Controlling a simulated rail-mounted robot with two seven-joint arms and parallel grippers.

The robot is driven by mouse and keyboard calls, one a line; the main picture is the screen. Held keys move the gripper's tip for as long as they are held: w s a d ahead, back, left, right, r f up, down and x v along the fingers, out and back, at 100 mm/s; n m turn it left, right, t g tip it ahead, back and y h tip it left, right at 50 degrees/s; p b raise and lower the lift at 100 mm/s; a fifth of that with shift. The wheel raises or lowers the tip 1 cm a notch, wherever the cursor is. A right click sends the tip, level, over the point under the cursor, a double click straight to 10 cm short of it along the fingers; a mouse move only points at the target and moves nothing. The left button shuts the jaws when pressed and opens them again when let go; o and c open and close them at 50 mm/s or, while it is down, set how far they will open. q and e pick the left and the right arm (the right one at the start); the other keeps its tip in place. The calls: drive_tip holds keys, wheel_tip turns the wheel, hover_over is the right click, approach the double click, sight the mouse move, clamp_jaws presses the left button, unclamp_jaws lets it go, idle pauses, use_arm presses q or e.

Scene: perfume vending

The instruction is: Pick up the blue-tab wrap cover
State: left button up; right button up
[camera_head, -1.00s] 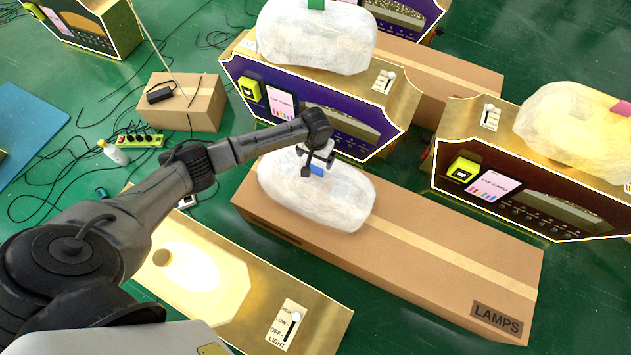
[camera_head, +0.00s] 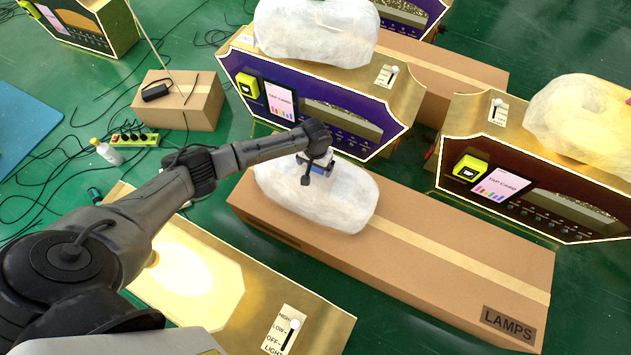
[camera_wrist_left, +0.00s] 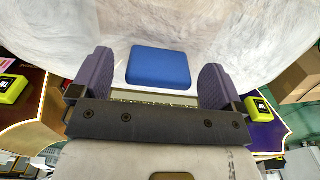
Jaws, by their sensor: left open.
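The blue-tab wrap cover (camera_head: 345,205) is a white, crumpled, translucent bundle lying on the left end of the LAMPS box in the head view. Its blue tab (camera_wrist_left: 158,67) shows clearly in the left wrist view, but my gripper mostly hides it in the head view. My left gripper (camera_head: 316,172) is open over the top of the cover. In the left wrist view its two purple-grey fingers stand on either side of the tab, with a gap on each side. My right gripper is not in view.
The LAMPS cardboard box (camera_head: 460,265) is bare to the right of the cover. A purple-fronted vending machine (camera_head: 340,120) stands close behind, with another white wrap (camera_head: 315,35) on top. A dark red machine (camera_head: 540,205) stands at right. A gold panel with a switch (camera_head: 255,320) lies in front.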

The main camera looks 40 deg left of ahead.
use_arm(q)
drive_tip(key=shift+c, duration=0.2)
drive_tip(key=c, duration=1.3)
